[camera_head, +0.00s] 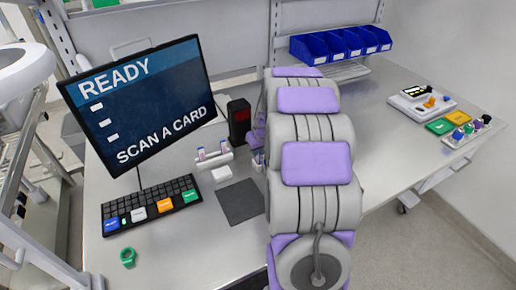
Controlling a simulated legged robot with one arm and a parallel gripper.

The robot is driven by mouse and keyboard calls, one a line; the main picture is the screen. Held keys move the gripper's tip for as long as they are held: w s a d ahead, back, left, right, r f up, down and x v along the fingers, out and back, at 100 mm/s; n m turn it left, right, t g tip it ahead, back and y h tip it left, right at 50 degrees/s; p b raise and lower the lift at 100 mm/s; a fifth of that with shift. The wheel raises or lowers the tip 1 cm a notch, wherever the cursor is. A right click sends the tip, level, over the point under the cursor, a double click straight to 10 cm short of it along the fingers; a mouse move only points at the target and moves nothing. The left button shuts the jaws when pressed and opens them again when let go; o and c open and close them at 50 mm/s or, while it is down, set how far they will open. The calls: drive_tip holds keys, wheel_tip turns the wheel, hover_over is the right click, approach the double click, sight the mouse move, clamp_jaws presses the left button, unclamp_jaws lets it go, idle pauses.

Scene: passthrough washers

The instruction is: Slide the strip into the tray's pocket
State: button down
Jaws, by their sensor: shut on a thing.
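My arm fills the middle of the view, with grey links and lavender pads, reaching away from the camera over the bench. My gripper is hidden behind these links, so its jaws and anything in them do not show. I cannot make out a strip. No tray with a pocket can be told for certain. A small white holder (213,154) with coloured pieces in it stands on the bench left of the arm. A white device (421,103) with a dark display and an orange piece lies at the right.
A monitor (140,102) reads "READY, SCAN A CARD". A keyboard (151,206), green ring (128,257), dark mat (240,202) and black-and-red device (239,121) are left of the arm. Blue bins (341,45) stand behind. Green (439,126) and orange pads lie right. The bench between is clear.

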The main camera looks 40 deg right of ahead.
drive_tip(key=shift+f, duration=0.3)
drive_tip(key=c, duration=1.1)
unclamp_jaws()
drive_tip(key=o, duration=0.5)
drive_tip(key=shift+o, duration=0.2)
drive_tip(key=shift+r+p, duration=2.1)
drive_tip(key=shift+r, duration=2.45)
